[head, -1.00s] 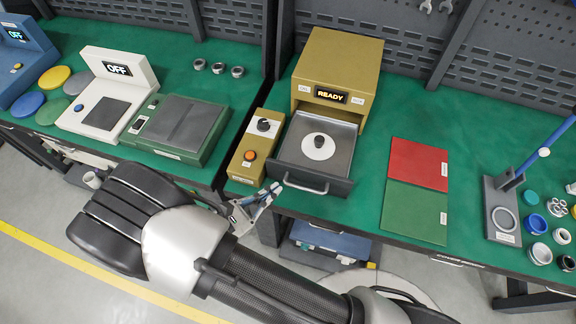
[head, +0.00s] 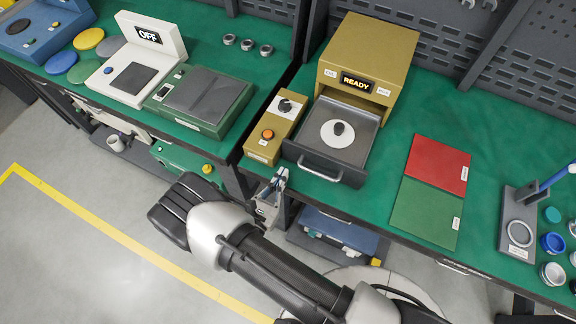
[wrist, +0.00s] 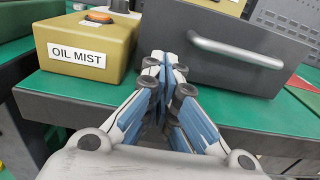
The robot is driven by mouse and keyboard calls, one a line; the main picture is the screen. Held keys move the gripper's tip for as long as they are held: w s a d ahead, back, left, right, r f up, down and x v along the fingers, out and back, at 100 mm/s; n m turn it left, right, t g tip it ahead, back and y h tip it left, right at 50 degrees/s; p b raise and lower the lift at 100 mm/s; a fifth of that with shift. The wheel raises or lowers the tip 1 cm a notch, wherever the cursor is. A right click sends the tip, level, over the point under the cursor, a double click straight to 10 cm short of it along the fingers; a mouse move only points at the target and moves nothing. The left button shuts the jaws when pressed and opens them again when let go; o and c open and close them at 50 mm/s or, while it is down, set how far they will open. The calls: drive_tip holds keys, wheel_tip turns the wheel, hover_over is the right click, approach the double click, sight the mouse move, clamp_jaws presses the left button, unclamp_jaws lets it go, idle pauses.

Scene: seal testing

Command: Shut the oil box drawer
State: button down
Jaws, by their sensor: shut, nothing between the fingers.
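The oil box (head: 366,48) is a mustard-yellow cabinet on the green bench, with a display reading "READY". Its grey drawer (head: 361,153) is pulled out toward me; a white disc with a dark knob (head: 337,133) lies in it. The drawer's bar handle (head: 320,167) is on its front. In the wrist view the drawer front (wrist: 215,62) and handle (wrist: 238,52) stand at the upper right. My gripper (wrist: 163,62) is shut and empty, just left of the handle and in front of the drawer's left edge. In the head view my gripper (head: 280,180) is small, at the bench edge.
A yellow control box labelled "OIL MIST" (wrist: 78,49) stands close left of the drawer. Red (head: 437,163) and green (head: 425,213) mats lie to the right. A green scale-like device (head: 200,98) is further left. The bench's front edge (wrist: 100,92) runs beneath my gripper.

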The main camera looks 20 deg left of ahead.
sight(292, 158)
drive_tip(key=shift+w+d+b, duration=0.2)
drive_tip(key=shift+w+b, duration=0.15)
drive_tip(key=shift+w, duration=2)
